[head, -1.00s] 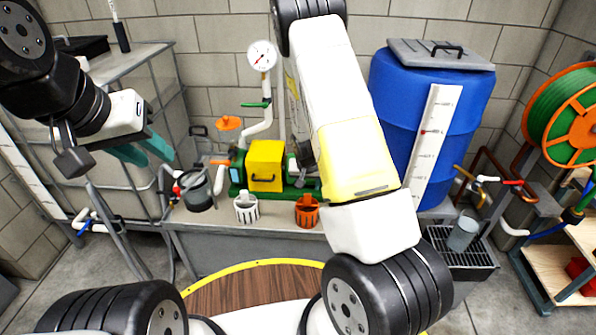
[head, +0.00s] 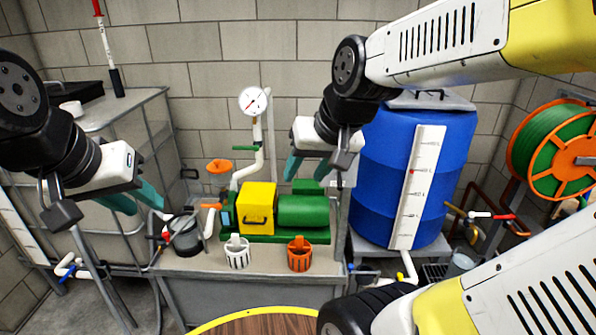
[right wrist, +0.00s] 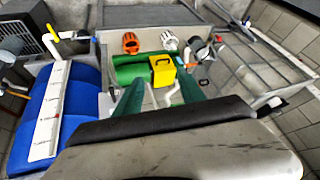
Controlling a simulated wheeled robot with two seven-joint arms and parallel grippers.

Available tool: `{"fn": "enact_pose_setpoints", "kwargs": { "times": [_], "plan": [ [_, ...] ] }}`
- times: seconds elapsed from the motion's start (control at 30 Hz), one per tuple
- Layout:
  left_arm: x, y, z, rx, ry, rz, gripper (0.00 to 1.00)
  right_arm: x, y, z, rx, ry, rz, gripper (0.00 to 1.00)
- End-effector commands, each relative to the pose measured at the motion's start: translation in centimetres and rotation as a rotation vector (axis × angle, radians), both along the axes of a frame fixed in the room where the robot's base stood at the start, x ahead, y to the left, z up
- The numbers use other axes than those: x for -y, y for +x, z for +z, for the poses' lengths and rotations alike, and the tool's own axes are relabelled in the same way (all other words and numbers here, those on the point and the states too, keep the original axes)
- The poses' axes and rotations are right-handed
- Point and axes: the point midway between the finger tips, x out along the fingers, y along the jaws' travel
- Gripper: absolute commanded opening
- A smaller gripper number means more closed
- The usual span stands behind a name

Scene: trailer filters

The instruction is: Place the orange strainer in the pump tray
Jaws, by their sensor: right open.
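The orange strainer (head: 300,254) stands upright on the front of the grey bench (head: 200,262), right of a white strainer (head: 237,252). It also shows in the right wrist view (right wrist: 130,43). Behind the strainers is the pump, with a yellow box (head: 257,208) and green motor (head: 302,211) on a green base (head: 285,238). I cannot tell which part is the pump tray. My right gripper (head: 307,168) is open and empty, above and behind the green motor. My left gripper (head: 134,199) is open and empty, left of the bench by the grey tank frame.
A blue barrel (head: 385,150) with a level scale stands right of the bench. A pressure gauge (head: 254,101) on a white pipe rises behind the pump. A dark pot (head: 184,238) sits at the bench's left end. A hose reel (head: 560,150) is at far right.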

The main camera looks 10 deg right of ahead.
Motion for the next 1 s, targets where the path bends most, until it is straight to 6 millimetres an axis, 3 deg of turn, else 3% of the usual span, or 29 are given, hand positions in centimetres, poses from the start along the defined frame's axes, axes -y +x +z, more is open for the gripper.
{"fn": "enact_pose_setpoints", "kwargs": {
  "times": [0.1,0.27,1.0],
  "plan": [
    [0.0,0.0,0.0,0.000,0.000,0.000,0.33,-0.2,-3.2,1.2,0.031,-0.015,0.035,0.47],
    [0.0,0.0,0.0,0.000,0.000,0.000,0.33,-0.4,-5.1,1.5,0.040,-0.029,0.059,0.47],
    [0.0,0.0,0.0,0.000,0.000,0.000,0.33,-0.4,-5.2,1.5,0.041,-0.030,0.061,0.47]
  ]
}}
